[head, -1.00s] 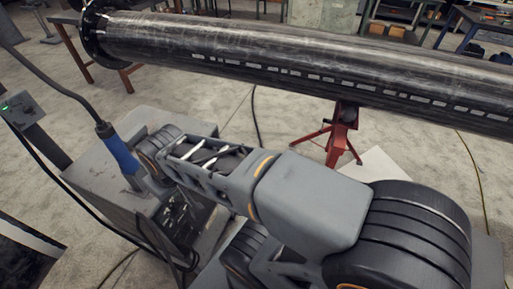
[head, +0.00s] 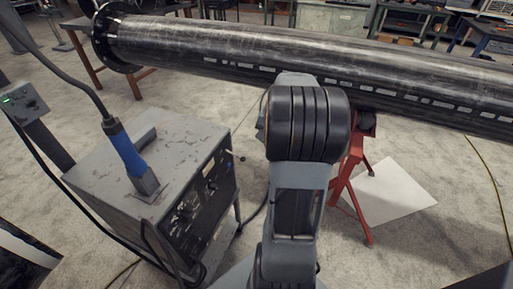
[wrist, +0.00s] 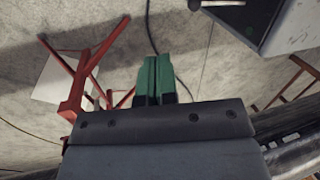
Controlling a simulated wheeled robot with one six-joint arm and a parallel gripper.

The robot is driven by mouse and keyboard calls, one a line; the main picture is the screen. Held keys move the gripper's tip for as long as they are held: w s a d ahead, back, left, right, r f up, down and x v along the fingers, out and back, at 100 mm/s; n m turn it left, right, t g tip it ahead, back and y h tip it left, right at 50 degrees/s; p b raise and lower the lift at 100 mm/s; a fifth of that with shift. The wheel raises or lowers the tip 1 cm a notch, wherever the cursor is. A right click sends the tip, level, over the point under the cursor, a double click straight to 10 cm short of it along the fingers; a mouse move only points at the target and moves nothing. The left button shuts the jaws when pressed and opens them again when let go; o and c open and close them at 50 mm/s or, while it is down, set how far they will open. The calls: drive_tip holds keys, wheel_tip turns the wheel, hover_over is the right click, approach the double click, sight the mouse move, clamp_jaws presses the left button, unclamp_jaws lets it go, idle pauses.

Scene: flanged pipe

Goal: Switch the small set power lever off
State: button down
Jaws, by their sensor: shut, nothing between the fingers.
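The small set looks to be the grey, worn metal box (head: 135,165) at the left in the head view. Its dark front panel (head: 195,205) with knobs faces right. A small stub (head: 238,156) sticks out by the panel's right edge; I cannot tell whether it is the power lever. In the wrist view part of a grey box (wrist: 290,28), apparently the same set, shows at the upper right. My gripper (wrist: 157,80) has green fingers, shut together and empty, apart from the box. In the head view my arm hides the gripper.
A long black flanged pipe (head: 330,65) crosses the back on a red stand (head: 350,185). A blue-handled torch (head: 128,155) with a cable stands on the box. A small unit with a green light (head: 22,105) is at far left. Bare floor lies between box and stand.

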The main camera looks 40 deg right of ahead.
sight(235, 155)
drive_tip(key=w+a+f, duration=0.4)
drive_tip(key=f, duration=0.6)
drive_tip(key=shift+w, duration=0.25)
drive_tip(key=shift+w+a+f+b, duration=0.15)
drive_tip(key=shift+f+b, duration=0.2)
drive_tip(key=shift+f, duration=0.05)
drive_tip(key=shift+w+a+f+b, duration=0.15)
drive_tip(key=shift+f+b, duration=0.15)
drive_tip(key=shift+f, duration=0.05)
